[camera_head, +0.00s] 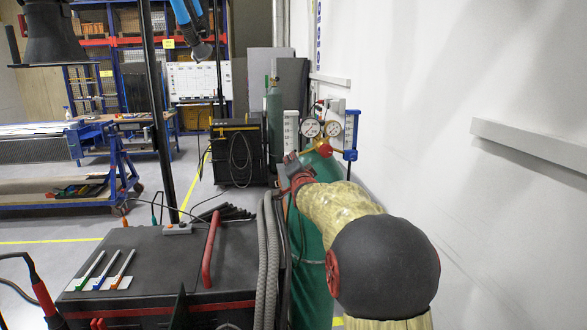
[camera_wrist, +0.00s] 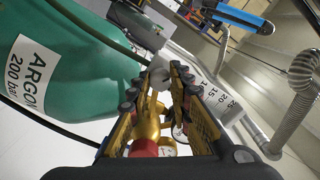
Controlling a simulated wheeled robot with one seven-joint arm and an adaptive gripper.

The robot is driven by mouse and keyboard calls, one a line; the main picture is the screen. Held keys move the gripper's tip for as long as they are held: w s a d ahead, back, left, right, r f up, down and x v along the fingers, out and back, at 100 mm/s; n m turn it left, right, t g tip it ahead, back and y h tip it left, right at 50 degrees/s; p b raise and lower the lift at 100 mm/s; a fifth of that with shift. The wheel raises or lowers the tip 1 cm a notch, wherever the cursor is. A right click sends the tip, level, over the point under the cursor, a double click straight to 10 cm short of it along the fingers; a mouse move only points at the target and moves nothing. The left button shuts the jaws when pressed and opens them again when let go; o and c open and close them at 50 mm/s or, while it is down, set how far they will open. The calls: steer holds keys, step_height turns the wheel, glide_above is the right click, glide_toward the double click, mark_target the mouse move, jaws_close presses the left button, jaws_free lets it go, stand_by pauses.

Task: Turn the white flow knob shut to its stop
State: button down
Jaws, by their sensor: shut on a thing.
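The white flow knob (camera_wrist: 159,72) shows in the wrist view between my fingertips, its sides partly covered by them. My gripper (camera_wrist: 161,82) is shut on it, one finger on each side. The brass regulator body (camera_wrist: 152,122) lies behind, between the fingers. The clear flow tube with its printed scale (camera_wrist: 218,102) is just right of the fingers. In the head view my gripper (camera_head: 292,162) is beside the regulator, by the top of the green cylinder, and the knob cannot be made out. Two round gauges (camera_head: 312,128) face the camera there.
The green argon cylinder (camera_wrist: 75,72) fills the left of the wrist view. A dark welding cart (camera_head: 165,262) with a red handle and grey hoses (camera_head: 268,255) stands left of my arm. The white wall (camera_head: 430,110) is close on the right. A ribbed hose (camera_wrist: 300,75) hangs at right.

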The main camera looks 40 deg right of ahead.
steer(key=m+b, duration=0.1)
steer(key=m, duration=1.1)
stand_by(0.5)
steer(key=c, duration=1.7)
jaws_free()
steer(key=shift+o, duration=0.4)
steer(key=shift+s, duration=0.1)
steer(key=v, duration=1.2)
steer(key=shift+d, duration=0.1)
